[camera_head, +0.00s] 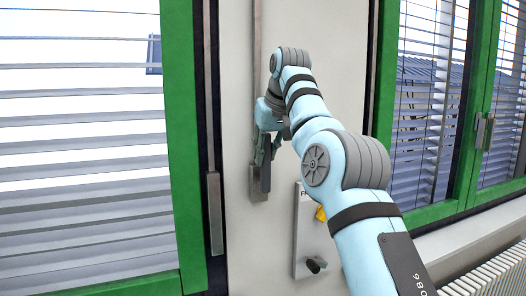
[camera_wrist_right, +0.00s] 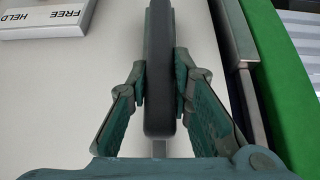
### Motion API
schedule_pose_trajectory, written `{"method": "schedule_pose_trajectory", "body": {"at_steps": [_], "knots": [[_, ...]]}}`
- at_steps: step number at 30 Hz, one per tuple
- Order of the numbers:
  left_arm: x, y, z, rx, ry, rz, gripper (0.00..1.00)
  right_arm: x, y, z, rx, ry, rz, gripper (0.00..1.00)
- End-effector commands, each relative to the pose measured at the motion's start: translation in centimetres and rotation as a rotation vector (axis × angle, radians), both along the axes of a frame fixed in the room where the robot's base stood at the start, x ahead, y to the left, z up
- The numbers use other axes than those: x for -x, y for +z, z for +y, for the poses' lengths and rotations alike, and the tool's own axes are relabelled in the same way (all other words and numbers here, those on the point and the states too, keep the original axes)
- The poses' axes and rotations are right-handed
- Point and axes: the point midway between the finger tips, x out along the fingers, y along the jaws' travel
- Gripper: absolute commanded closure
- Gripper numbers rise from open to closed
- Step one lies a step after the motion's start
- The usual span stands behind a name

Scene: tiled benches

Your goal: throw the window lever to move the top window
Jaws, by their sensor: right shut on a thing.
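The window lever (camera_wrist_right: 159,90) is a dark, upright bar with a rounded end. My right gripper (camera_wrist_right: 160,88) is shut on it, with one finger pad on each side, in the right wrist view. In the head view the right gripper (camera_head: 266,150) is at the wall between the two windows, at the dark lever handle (camera_head: 265,178). A thin metal rod (camera_head: 257,60) runs up the wall above it. The gripper and wrist partly hide the lever. The left gripper is in neither view.
A second lever (camera_head: 215,212) hangs beside the left green window frame (camera_head: 180,120). A wall panel (camera_head: 304,238) with a yellow part and a dark knob is below my right arm; its labels read FREE and HELD in the wrist view. A radiator (camera_head: 492,278) stands at lower right.

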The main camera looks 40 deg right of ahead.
Motion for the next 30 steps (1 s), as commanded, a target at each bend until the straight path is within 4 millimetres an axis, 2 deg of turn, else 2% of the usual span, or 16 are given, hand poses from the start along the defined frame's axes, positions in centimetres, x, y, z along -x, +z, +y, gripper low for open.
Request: {"method": "schedule_pose_trajectory", "body": {"at_steps": [13, 14, 17, 30], "knots": [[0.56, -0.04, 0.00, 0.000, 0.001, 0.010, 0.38, 0.65, -0.02, -0.79, -0.005, -0.013, 0.008, 1.00], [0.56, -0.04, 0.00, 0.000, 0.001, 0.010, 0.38, 0.66, -0.05, -0.81, -0.004, -0.013, 0.009, 0.77], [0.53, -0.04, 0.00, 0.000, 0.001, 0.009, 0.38, 0.70, -0.08, -0.84, -0.005, -0.014, 0.010, 0.61], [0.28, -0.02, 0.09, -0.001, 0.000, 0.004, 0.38, 0.66, -0.08, -0.75, -0.006, -0.013, 0.011, 0.60]]}}
